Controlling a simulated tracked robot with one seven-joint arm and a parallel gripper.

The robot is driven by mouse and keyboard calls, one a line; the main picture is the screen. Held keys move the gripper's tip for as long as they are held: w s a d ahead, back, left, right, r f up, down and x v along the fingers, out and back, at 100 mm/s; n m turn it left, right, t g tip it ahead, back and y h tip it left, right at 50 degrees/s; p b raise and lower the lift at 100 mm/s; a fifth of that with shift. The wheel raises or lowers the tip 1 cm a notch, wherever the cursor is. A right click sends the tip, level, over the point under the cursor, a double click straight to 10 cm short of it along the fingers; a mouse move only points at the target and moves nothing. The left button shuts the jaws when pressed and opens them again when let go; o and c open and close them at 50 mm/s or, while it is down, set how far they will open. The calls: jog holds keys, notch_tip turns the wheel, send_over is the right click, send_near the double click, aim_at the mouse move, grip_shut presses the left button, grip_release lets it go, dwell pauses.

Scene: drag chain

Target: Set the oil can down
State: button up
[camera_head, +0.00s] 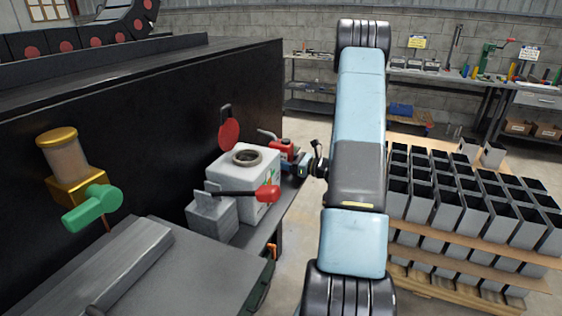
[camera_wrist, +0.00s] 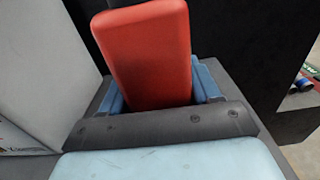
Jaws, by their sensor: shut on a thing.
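The oil can (camera_head: 283,147) is a red body with a grey spout at its upper left. It is right behind the white tank in the head view. In the wrist view its red body (camera_wrist: 152,55) fills the space between the blue fingers. My gripper (camera_head: 294,160) is shut on it, reaching in from the right. The can looks about upright. I cannot tell whether its base touches the surface below; the gripper and tank hide its lower part.
The white tank (camera_head: 254,186) has a round open neck and a raised red lid (camera_head: 229,131). A red-knobbed lever (camera_head: 266,194) juts in front. The black machine wall (camera_head: 150,120) borders the left.

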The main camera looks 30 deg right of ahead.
jog(key=o, duration=1.4)
jog(key=v, duration=1.2)
